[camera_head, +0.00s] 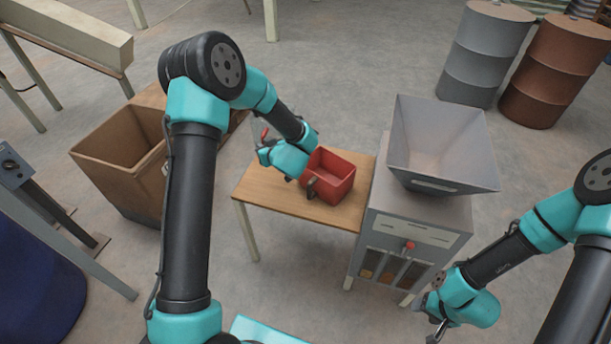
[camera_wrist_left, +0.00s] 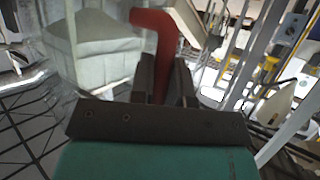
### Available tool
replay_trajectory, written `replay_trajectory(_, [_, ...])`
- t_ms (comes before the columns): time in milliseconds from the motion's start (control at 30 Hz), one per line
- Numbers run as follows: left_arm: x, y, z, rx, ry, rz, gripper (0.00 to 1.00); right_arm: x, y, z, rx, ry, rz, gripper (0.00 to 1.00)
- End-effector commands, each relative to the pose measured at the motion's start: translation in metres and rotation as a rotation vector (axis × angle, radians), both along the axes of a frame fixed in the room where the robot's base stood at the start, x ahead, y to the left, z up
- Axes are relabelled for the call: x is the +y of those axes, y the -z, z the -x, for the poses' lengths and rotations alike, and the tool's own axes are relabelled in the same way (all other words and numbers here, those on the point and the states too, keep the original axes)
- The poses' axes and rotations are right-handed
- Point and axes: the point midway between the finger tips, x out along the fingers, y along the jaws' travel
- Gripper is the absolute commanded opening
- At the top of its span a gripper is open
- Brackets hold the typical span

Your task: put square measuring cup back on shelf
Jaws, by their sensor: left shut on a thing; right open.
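The square measuring cup (camera_head: 343,187) is red and open at the top, and looks empty. In the head view it is upright over the wooden shelf (camera_head: 262,190), beside the grey hopper; I cannot tell whether its base touches the wood. My left gripper (camera_head: 311,187) is at the cup's left side, shut on it. In the left wrist view the red handle (camera_wrist_left: 155,35) stands between the two dark fingers (camera_wrist_left: 163,80). My right gripper (camera_head: 437,325) is open and empty at the lower right, below the machine.
A grey hopper (camera_head: 440,145) sits on a grey cabinet (camera_head: 405,225) with a red knob, right of the shelf. A brown open bin (camera_head: 120,150) stands at the left. Grey (camera_head: 484,50) and brown (camera_head: 558,70) drums stand at the back right.

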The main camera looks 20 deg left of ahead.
Motion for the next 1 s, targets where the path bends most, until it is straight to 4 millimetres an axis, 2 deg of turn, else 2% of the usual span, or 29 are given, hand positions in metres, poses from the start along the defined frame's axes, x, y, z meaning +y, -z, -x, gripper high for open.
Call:
replay_trajectory(133, [0.0, 0.005, 0.0, 0.0, 0.0, 0.0, 0.0, 0.0, 0.0, 0.0, 0.0, 0.0, 0.0, 0.56])
replay_trajectory(267, [0.0, 0.023, 0.0, 0.002, 0.0, 0.0, 0.0, 0.0, 0.0, 0.0, 0.0, 0.0, 0.0, 0.56])
replay_trajectory(800, [0.0, 0.128, 0.0, 0.002, -0.002, 0.001, 0.0, 0.0, 0.0, 0.0, 0.0, 0.0, 0.0, 0.56])
replay_trajectory(1000, [0.0, 0.14, -0.001, -0.002, -0.001, 0.0, 0.0, 0.0, 0.0, 0.0, 0.0, 0.0, 0.0, 0.56])
